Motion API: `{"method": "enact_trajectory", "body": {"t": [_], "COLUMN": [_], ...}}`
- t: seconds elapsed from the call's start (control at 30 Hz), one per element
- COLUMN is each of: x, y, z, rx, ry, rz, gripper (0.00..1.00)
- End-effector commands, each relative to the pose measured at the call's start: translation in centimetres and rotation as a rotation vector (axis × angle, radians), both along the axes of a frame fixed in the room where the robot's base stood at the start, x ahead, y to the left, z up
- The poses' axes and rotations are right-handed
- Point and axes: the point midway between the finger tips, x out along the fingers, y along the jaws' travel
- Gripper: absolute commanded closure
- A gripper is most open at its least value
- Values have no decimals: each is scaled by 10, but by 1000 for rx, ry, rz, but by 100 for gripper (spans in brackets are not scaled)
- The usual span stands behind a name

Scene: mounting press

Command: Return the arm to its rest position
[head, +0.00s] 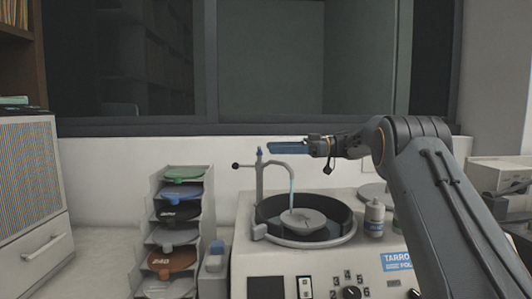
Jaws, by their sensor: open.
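My gripper (287,148) is raised in front of the back wall, above the polishing machine (330,262), with its blue fingers pointing left. My arm comes in from the lower right, rises to a bend at the right and reaches level to the left. The machine's round black bowl (345,221) with a disc in it lies below the gripper, well apart from it. A curved tap (273,166) stands over the bowl, its top near the gripper's left end.
A rack (207,205) of coloured discs stands left of the machine. A small bottle (374,218) stands right of the bowl. A grey cabinet (30,200) is at far left, and another device (500,175) at far right. The air left of the gripper is free.

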Motion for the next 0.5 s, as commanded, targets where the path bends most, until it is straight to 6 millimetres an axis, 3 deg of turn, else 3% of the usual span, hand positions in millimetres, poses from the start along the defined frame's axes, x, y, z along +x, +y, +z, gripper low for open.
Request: {"method": "enact_trajectory", "body": {"t": [0.2, 0.5], "x": [0, 0], "y": [-17, -18], "z": [-1, 0], "rx": [0, 0], "ry": [-1, 0], "rz": [1, 1], "gripper": [34, 34]}}
